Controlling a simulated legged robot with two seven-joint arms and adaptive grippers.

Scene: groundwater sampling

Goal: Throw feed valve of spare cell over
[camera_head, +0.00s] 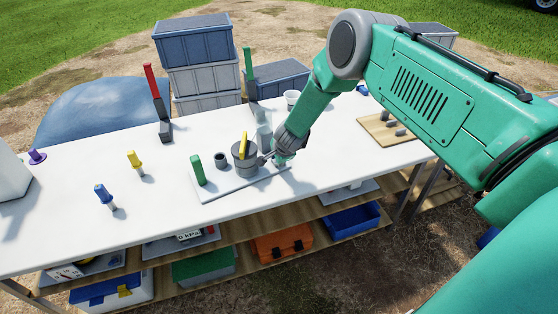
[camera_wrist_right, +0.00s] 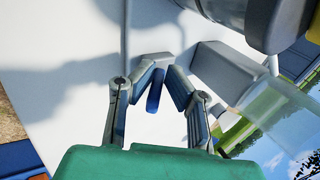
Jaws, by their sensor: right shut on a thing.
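A clear cylinder (camera_head: 264,132) stands just behind the bucket. My left gripper is not in view.
On the board stand a green-handled piece (camera_head: 198,170) and a dark cup (camera_head: 220,160). Red-handled (camera_head: 151,82) and green-handled (camera_head: 248,65) tools stand behind. Blue (camera_head: 103,194) and yellow (camera_head: 134,160) pieces stand left. A wooden board (camera_head: 372,127) lies right. The table's front middle is clear.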

